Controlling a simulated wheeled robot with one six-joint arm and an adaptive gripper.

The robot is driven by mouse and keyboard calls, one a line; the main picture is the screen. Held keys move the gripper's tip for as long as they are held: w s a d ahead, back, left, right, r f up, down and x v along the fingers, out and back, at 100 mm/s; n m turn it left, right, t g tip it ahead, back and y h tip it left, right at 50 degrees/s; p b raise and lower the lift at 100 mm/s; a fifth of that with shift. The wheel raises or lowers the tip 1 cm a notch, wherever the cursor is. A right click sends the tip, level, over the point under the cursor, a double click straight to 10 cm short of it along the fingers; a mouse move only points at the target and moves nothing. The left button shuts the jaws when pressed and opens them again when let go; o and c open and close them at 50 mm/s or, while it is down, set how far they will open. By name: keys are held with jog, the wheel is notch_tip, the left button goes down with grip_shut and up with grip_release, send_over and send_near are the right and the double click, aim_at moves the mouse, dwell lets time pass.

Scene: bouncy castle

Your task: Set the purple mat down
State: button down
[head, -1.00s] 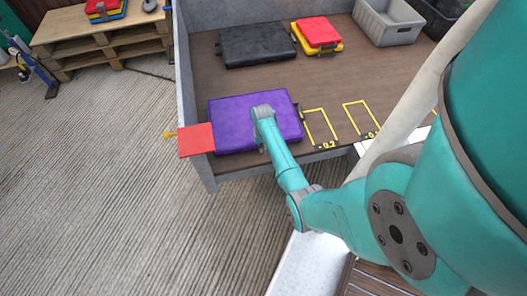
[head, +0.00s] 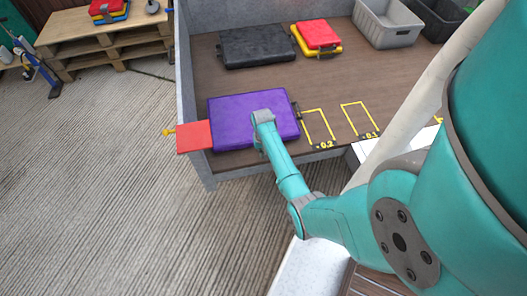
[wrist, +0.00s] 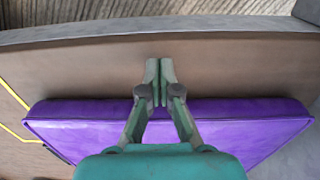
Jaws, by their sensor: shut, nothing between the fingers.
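The purple mat (head: 232,118) lies flat on the brown bench (head: 345,90), at its left front corner. It looks like a thick pad with a dark handle on its right side. In the wrist view the purple mat (wrist: 75,125) lies beneath my gripper (wrist: 160,82), whose two fingers are shut together with nothing between them. The fingertips show against bare bench just past the mat's edge. Whether they touch anything I cannot tell. In the head view my wrist covers part of the mat and hides the fingers.
A red panel (head: 194,137) juts from the bench's left edge beside the mat. Yellow outlines (head: 319,127) mark bench spots to the right. Behind are a black mat (head: 257,45), a red-and-yellow stack (head: 318,36) and a grey crate (head: 388,25). A grey wall (head: 182,75) bounds the left.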

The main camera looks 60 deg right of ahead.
notch_tip(320, 180, up, 10)
jog(key=shift+w+d+f, duration=0.15)
jog(key=shift+f, duration=0.05)
jog(key=shift+f, duration=0.1)
dwell(0.7)
jog(key=s+a+f+n+t+h, duration=0.1)
jog(key=s+a+f+n+t, duration=0.15)
jog(key=a, duration=0.75)
jog(key=s+a+f+n+t+h, duration=0.1)
jog(key=s+a+f+t+h, duration=0.2)
jog(key=a, duration=0.7)
jog(key=s+a+r+n+t+y, duration=0.2)
jog(key=s+a+r+n+t, duration=0.25)
jog(key=s+a+r, duration=0.8)
jog(key=s+a+r+n+t+y, duration=0.1)
jog(key=s+a+r+t, duration=0.1)
jog(key=r, duration=0.7)
jog(key=s+a+r+t+y, duration=0.1)
jog(key=s+a+r+t, duration=0.1)
jog(key=s+r, duration=0.3)
notch_tip(320, 180, up, 4)
jog(key=shift+s+a+f+n+t, duration=0.15)
jog(key=shift+s+n+t, duration=0.1)
jog(key=shift+n+t, duration=0.2)
